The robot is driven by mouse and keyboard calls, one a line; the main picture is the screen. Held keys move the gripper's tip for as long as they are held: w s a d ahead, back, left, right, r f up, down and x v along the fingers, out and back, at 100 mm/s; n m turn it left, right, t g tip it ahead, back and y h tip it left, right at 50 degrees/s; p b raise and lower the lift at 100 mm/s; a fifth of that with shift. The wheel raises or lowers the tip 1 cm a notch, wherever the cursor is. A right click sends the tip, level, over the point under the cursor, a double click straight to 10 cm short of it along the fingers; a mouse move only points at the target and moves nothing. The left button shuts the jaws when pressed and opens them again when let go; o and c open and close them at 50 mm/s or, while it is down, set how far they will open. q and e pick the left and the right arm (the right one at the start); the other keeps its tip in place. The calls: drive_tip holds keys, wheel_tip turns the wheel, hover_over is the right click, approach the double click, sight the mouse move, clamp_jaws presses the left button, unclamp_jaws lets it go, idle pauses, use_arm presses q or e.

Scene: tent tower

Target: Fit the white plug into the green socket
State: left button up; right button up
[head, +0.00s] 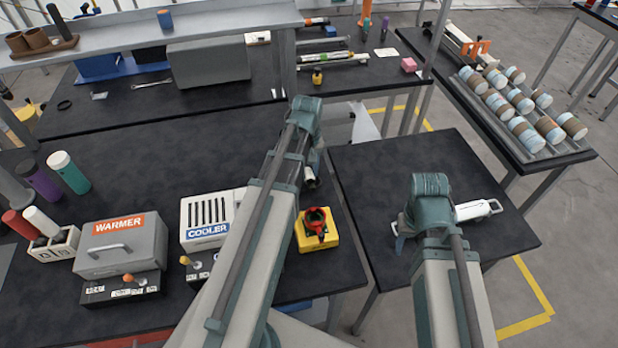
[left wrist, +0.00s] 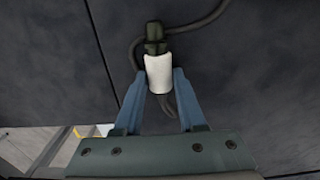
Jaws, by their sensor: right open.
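The white plug (left wrist: 159,74) is a short white cylinder between the blue fingers of my left gripper (left wrist: 160,80), which touch it on both sides. A dark green-grey piece (left wrist: 155,38) sits at its far end; I cannot tell whether this is the green socket. A dark cable (left wrist: 200,20) loops past it over the dark table. In the head view my left gripper (head: 311,180) hangs near the table edge and the plug is mostly hidden. My right gripper (head: 400,243) is over the right table, partly hidden by its own arm, open. No clearly green socket shows elsewhere.
A yellow box with a red ring (head: 317,230) stands near the left table's edge. The cooler (head: 208,220) and warmer (head: 120,245) stand further left. A narrow gap parts the left table from the right table (head: 365,165). A white clasp-like item (head: 478,210) is beside my right arm.

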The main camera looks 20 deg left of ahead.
sight(308, 170)
use_arm(q)
clamp_jaws()
wheel_tip(308, 170, up, 8)
drive_tip(key=p, duration=0.8)
drive_tip(key=shift+r, duration=0.2)
drive_tip(key=shift+r+p, duration=0.1)
drive_tip(key=shift+p, duration=0.25)
